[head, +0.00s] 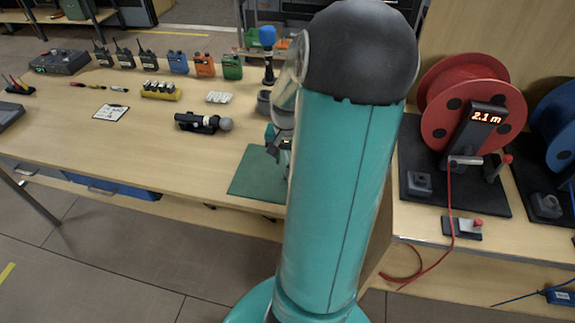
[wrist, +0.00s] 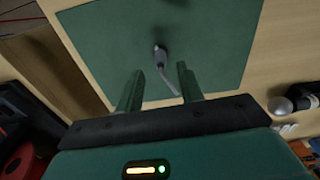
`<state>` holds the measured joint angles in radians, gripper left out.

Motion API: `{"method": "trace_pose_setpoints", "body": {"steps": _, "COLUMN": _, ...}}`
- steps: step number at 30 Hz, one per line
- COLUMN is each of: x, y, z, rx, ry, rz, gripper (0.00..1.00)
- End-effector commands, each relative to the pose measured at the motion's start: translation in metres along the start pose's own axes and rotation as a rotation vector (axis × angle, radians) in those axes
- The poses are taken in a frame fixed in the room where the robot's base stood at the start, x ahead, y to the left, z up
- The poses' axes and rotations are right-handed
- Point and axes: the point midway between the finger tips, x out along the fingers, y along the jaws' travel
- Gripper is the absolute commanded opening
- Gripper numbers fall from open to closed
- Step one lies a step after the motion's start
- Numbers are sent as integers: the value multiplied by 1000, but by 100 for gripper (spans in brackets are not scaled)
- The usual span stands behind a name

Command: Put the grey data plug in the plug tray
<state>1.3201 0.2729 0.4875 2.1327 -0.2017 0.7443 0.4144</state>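A small grey plug (wrist: 160,54) with a thin grey cable lies on the green mat (wrist: 205,60) in the wrist view. My gripper (wrist: 158,71) is open, its two fingers pointing at the mat. The plug shows just beyond the fingertips, and the cable runs back between the fingers. I see no contact with the plug. In the head view the green mat (head: 253,178) shows at the bench front, but my arm hides the plug. I cannot make out for sure which thing is the plug tray.
Radios, a yellow battery holder (head: 161,91) and a white card (head: 111,112) stand or lie farther left. A red cable reel (head: 470,100) stands on the right. The front left bench top is clear.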

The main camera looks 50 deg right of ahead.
Motion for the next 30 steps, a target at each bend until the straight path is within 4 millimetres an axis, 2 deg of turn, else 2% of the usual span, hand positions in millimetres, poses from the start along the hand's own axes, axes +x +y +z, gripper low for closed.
{"method": "trace_pose_setpoints", "body": {"steps": 3, "x": -29, "y": -1, "z": -1, "rx": -1, "ry": 6, "rz": 1, "gripper": 38}}
{"method": "trace_pose_setpoints", "body": {"steps": 9, "x": -65, "y": -1, "z": 0, "rx": -1, "ry": 3, "rz": 0, "gripper": 38}}
{"method": "trace_pose_setpoints", "body": {"steps": 13, "x": -76, "y": 0, "z": 0, "rx": -1, "ry": 0, "rz": -1, "gripper": 38}}
{"method": "trace_pose_setpoints", "body": {"steps": 21, "x": -80, "y": -3, "z": 2, "rx": -9, "ry": 3, "rz": 0, "gripper": 38}}
{"method": "trace_pose_setpoints", "body": {"steps": 23, "x": -84, "y": -9, "z": 6, "rx": -30, "ry": 13, "rz": 4, "gripper": 38}}
{"method": "trace_pose_setpoints", "body": {"steps": 26, "x": -97, "y": -29, "z": 21, "rx": -100, "ry": 41, "rz": 12, "gripper": 38}}
{"method": "trace_pose_setpoints", "body": {"steps": 30, "x": -123, "y": -68, "z": 59, "rx": -254, "ry": 109, "rz": 18, "gripper": 38}}
